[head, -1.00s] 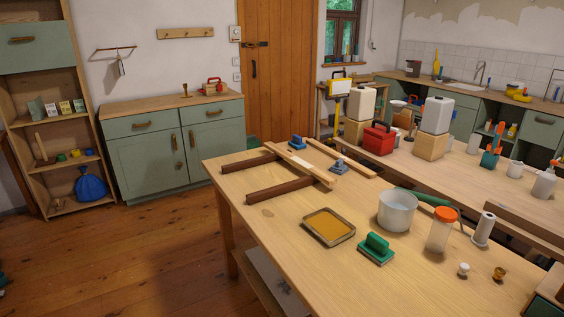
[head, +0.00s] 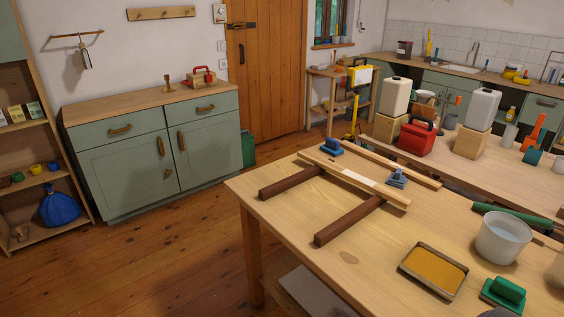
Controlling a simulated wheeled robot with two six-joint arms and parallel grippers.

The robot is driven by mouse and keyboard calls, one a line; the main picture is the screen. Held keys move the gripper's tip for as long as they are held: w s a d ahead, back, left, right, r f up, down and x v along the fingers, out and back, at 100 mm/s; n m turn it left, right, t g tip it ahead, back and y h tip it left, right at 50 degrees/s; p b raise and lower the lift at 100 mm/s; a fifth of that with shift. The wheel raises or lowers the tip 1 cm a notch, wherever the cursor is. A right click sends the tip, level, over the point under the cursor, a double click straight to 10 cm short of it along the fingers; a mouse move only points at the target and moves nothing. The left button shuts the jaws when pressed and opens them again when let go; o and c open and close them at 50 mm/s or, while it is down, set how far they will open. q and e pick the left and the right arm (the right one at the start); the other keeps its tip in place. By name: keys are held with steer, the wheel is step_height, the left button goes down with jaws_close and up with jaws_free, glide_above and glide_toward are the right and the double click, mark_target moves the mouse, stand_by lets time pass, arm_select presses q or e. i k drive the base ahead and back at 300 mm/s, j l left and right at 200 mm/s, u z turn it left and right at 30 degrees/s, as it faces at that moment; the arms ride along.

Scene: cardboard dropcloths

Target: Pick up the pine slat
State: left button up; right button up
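A light wooden slat (head: 335,170), which looks like pine, lies across two dark brown bars on the workbench (head: 290,232). It has a pale patch near its middle. The left bar (head: 292,182) and the right bar (head: 348,220) stick out from it toward the near left edge of the bench. A second light slat (head: 402,169) lies just behind, roughly parallel. I cannot tell for certain which of the two is the pine slat. Neither of my grippers is in view.
A blue tool (head: 331,147) and a grey-blue tool (head: 397,179) are close to the slats. An ochre tray (head: 434,270), a green-handled block (head: 503,292) and a white pot (head: 502,238) are to the right. Open floor (head: 185,265) lies left of the bench.

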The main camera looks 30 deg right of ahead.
mark_target(401, 200)
steer(key=i+j+z, duration=0.15)
steer(key=i, duration=0.35)
steer(key=i+j+z, duration=0.2)
steer(key=i, duration=0.35)
steer(key=i+j+z, duration=0.15)
steer(key=i, duration=0.35)
steer(key=i+z, duration=0.2)
steer(key=z, duration=0.25)
steer(key=i+j+z, duration=0.15)
steer(key=z, duration=0.35)
steer(key=i+j+z, duration=0.1)
steer(key=z, duration=0.35)
steer(key=i+j+z, duration=0.1)
steer(key=j+z, duration=0.35)
steer(key=l, duration=0.15)
